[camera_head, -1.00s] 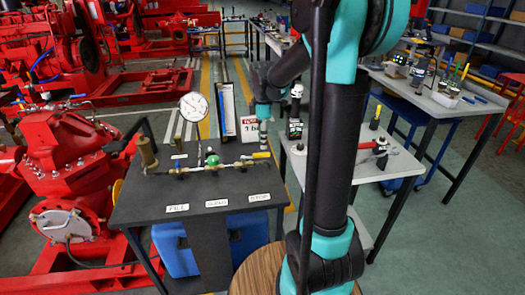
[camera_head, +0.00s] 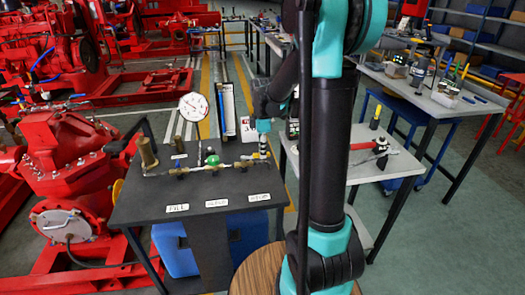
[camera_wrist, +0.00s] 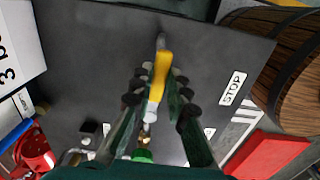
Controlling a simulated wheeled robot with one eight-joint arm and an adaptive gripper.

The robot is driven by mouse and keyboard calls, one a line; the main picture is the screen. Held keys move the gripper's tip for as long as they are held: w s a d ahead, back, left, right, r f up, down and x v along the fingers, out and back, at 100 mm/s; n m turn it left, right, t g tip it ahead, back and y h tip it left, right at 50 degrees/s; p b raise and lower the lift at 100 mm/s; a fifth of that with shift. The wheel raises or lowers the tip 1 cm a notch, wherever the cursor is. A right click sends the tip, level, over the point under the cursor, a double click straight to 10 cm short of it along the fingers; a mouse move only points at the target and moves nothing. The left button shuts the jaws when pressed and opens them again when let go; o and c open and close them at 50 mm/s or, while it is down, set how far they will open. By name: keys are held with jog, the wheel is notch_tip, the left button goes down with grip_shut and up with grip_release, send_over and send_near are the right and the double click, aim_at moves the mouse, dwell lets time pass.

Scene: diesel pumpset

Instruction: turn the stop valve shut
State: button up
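The stop valve's yellow lever (camera_wrist: 161,75) shows in the wrist view, running lengthwise between my fingers, with a pale end toward the pipe. The STOP label (camera_wrist: 232,88) lies to its right there, and also shows in the head view (camera_head: 259,197). My gripper (camera_wrist: 160,78) is open, with one finger on each side of the lever; narrow gaps seem to remain. In the head view my gripper (camera_head: 262,152) is at the right end of the brass pipe (camera_head: 200,169) and hides most of the lever.
A green valve knob (camera_head: 213,160) and a pressure gauge (camera_head: 193,107) stand along the pipe to the left. FILL and BLEED labels lie on the dark table (camera_head: 150,203). A white sign (camera_head: 250,128) stands behind. A grey side table (camera_head: 365,168) holds a red-handled tool.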

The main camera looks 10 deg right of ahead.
grip_shut()
jog(key=s+m, duration=0.1)
jog(key=m, duration=0.1)
jog(key=s+m, duration=0.1)
jog(key=m, duration=0.1)
jog(key=shift+s+a, duration=0.3)
jog(key=shift+s, duration=0.05)
jog(key=m, duration=0.1)
jog(key=s+a+m, duration=0.1)
jog(key=m, duration=0.1)
jog(key=s+m, duration=0.1)
jog(key=shift+s+a+m, duration=0.2)
jog(key=shift+a+m, duration=0.15)
jog(key=shift+m, duration=0.05)
jog(key=m, duration=0.1)
jog(key=s+a+m, duration=0.1)
jog(key=m, duration=0.1)
jog(key=a+m, duration=0.1)
jog(key=shift+s+a, duration=0.2)
jog(key=shift+s, duration=0.1)
jog(key=shift+s+a+m, duration=0.15)
jog(key=shift+a+m, duration=0.6)
jog(key=shift+m, duration=0.45)
jog(key=shift+s+a+m, duration=0.1)
jog(key=shift+a+m, duration=0.6)
jog(key=shift+m, duration=0.5)
jog(key=o, duration=0.7)
grip_release()
jog(key=shift+o, duration=0.2)
